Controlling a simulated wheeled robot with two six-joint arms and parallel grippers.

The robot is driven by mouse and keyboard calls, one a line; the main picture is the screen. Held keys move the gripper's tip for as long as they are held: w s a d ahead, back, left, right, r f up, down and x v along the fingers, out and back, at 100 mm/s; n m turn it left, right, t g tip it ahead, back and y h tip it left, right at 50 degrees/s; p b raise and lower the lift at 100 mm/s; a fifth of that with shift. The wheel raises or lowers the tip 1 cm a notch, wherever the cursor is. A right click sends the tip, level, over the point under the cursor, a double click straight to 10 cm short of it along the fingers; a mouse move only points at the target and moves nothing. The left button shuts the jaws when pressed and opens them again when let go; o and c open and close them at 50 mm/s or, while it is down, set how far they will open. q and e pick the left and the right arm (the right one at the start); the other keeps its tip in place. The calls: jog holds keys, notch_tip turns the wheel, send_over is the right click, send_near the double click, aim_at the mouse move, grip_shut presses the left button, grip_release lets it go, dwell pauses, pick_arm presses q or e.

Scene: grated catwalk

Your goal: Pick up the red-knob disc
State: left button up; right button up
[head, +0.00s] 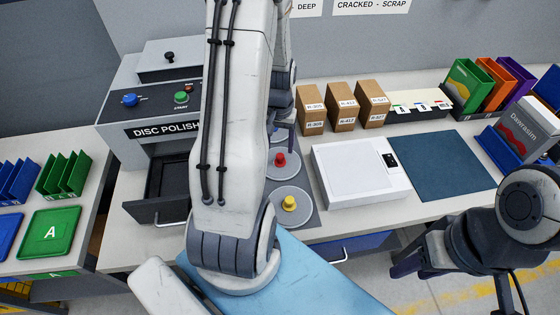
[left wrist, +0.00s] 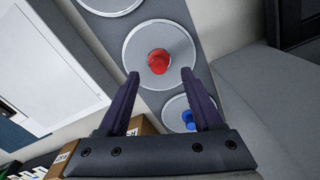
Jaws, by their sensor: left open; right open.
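The red-knob disc (head: 288,172) is a pale grey round plate with a red knob (head: 280,159). It lies on a dark grey strip (head: 303,184), partly hidden by my left arm in the head view. In the left wrist view the red-knob disc (left wrist: 178,40) shows almost whole. My left gripper (left wrist: 160,74) is open, its fingertips overlapping the disc's near edge in the picture, either side of the red knob. Nothing is between the fingers; I cannot tell the height gap. My right gripper (head: 408,264) is open and empty, low at the right, away from the disc.
A yellow-knob disc (head: 301,211) lies nearer than the red one; a blue-knob disc (left wrist: 174,113) lies on the other side. Right of the strip stand a white scale (head: 350,178) and small brown boxes (head: 342,107). The disc polisher (head: 125,112) stands left with its drawer (head: 150,211) open.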

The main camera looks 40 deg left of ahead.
aim_at(280, 155)
pick_arm(q)
jog(key=shift+w+f+p, duration=0.2)
jog(key=shift+f+p, duration=0.45)
jog(key=shift+f, duration=2.3)
jog(key=shift+c, duration=0.4)
grip_shut()
